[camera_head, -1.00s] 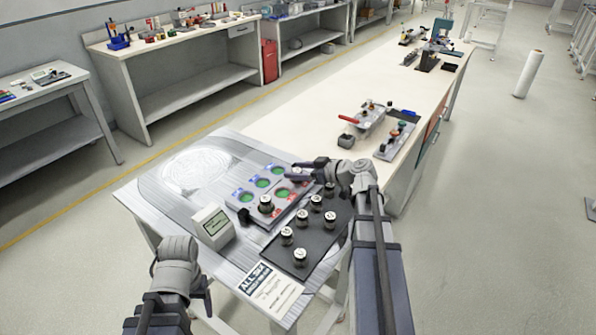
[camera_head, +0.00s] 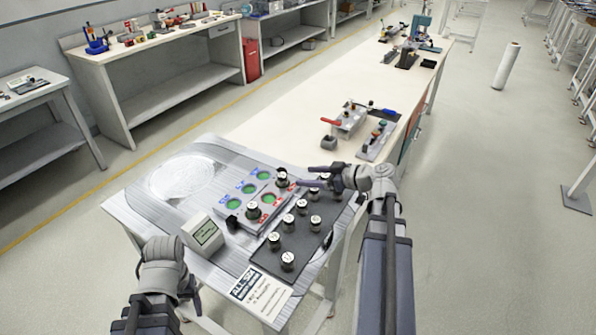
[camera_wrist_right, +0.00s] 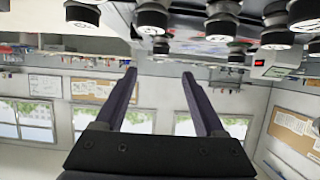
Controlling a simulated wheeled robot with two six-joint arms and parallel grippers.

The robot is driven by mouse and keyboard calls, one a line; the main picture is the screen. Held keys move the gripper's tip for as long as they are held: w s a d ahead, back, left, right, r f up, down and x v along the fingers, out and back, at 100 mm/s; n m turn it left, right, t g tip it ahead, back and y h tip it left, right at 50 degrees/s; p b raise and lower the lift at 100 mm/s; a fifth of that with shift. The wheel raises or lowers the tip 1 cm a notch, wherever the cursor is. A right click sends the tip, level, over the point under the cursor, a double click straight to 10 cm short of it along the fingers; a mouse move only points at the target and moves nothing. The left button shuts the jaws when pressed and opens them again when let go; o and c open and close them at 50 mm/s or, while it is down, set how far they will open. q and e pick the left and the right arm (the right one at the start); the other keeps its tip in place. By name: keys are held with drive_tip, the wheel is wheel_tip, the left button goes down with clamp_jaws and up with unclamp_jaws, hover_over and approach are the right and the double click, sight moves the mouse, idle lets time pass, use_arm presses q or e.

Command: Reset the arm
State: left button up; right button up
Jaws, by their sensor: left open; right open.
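My right gripper (camera_head: 310,177) is open above the black mat's far end, beside the board with coloured round slots. In the right wrist view its two fingers (camera_wrist_right: 160,85) are spread with nothing between them. My left gripper (camera_head: 188,300) hangs at the table's near left, apart from the objects; its fingers are partly hidden by the wrist. Several black-and-white knob-like weights (camera_head: 287,261) stand on the black mat (camera_head: 300,245). Two more, one at the front (camera_head: 253,210) and one at the back (camera_head: 282,179), stand on the slotted board (camera_head: 240,192).
A small display box (camera_head: 203,232) and a printed sheet (camera_head: 262,292) lie on the metal-topped table (camera_head: 130,200). A long bench (camera_head: 290,125) with tools adjoins it behind. Open floor (camera_head: 490,220) is to the right.

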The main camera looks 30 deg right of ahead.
use_arm(q)
drive_tip(key=shift+r, duration=0.25)
use_arm(e)
drive_tip(key=shift+v, duration=0.75)
